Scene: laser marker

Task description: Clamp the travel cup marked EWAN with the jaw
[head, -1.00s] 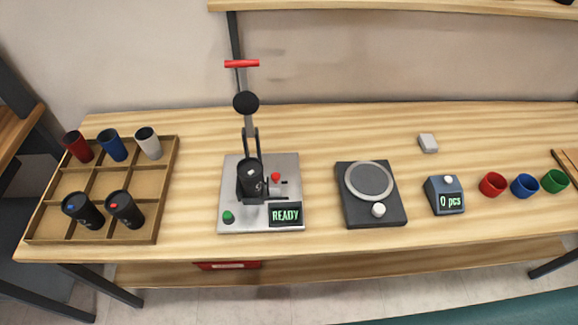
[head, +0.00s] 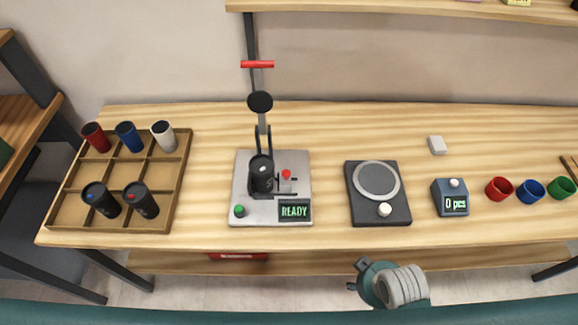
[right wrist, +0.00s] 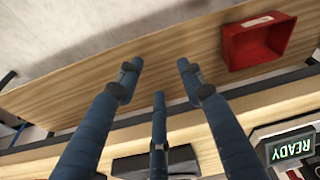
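A black travel cup (head: 262,174) stands upright on the grey plate of the laser marker (head: 241,191), beside the jaw parts (head: 286,187) and a red knob (head: 286,174). A pale mark shows on it, but I cannot read a name. The marker's display (head: 294,210) reads READY; it also shows in the right wrist view (right wrist: 290,150). My left gripper is out of view.
The wooden tray (head: 61,201) also holds red, blue and white cups. A dark turntable-like device (head: 379,211), a counter reading 0 pcs (head: 450,198) and small coloured cups (head: 499,189) stand right of the marker. A red bin (right wrist: 243,48) is on the lower shelf.

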